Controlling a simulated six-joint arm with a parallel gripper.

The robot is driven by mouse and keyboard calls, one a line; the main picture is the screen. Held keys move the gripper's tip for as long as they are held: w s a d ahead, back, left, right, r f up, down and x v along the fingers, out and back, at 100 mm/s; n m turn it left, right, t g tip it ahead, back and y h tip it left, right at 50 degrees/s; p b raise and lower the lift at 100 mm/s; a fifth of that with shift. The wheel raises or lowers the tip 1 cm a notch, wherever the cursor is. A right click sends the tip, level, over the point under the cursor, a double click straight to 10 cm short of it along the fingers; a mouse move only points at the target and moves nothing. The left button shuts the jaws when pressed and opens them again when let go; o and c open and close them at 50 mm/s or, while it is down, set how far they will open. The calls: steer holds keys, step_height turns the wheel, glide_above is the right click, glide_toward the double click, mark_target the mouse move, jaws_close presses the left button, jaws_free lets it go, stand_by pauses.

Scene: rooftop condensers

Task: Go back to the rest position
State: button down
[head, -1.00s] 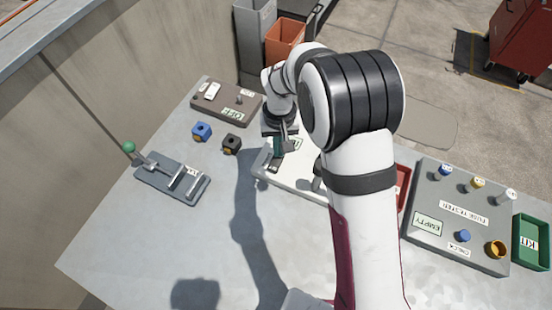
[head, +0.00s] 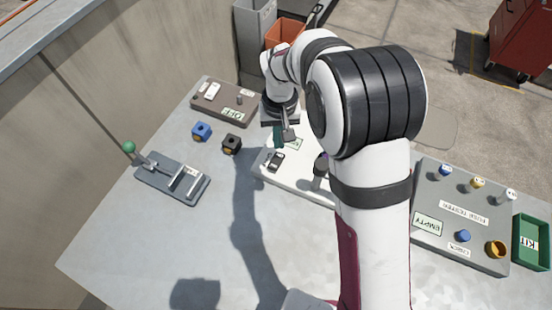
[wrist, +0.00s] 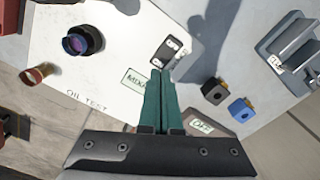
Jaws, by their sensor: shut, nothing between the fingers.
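My gripper (head: 279,137) hangs over the back edge of the white board (head: 263,171) in the head view, above the table. In the wrist view its two green fingers (wrist: 160,82) are together with nothing between them. They reach toward a dark, phone-like block (wrist: 170,52) on the white board, which also shows in the head view (head: 276,161). A label on the board is partly covered by the fingers in the wrist view. My arm hides much of the right part of the board in the head view.
A blue block (head: 201,131) and a black block (head: 232,143) stand left of the board. A toggle clamp (head: 172,178) with a green knob lies further left. The OFF box (head: 224,103) is behind. The fuse tester (head: 455,225) and green KIT bin (head: 531,242) are at right.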

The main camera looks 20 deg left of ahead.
step_height(320, 180, up, 3)
steer(key=shift+f, duration=0.2)
steer(key=s+d+r+m, duration=0.1)
steer(key=d+r, duration=0.1)
steer(key=d, duration=0.2)
steer(key=s+d+r+m, duration=0.1)
steer(key=d+r, duration=0.2)
steer(key=d, duration=0.1)
steer(key=s+d+r+m, duration=0.2)
steer(key=d+r, duration=0.1)
steer(key=d, duration=0.1)
steer(key=shift+d+r+y, duration=0.15)
steer(key=shift+d+y, duration=0.1)
steer(key=shift+y, duration=0.05)
steer(key=s+d+r+m, duration=0.1)
steer(key=s+d+m, duration=0.2)
steer(key=s+d, duration=0.2)
steer(key=s+d+m+y, duration=0.1)
steer(key=s+d+m, duration=0.3)
steer(key=s, duration=0.8)
steer(key=shift+d+r+m, duration=0.3)
steer(key=shift+d+r, duration=0.1)
steer(key=shift+d, duration=0.65)
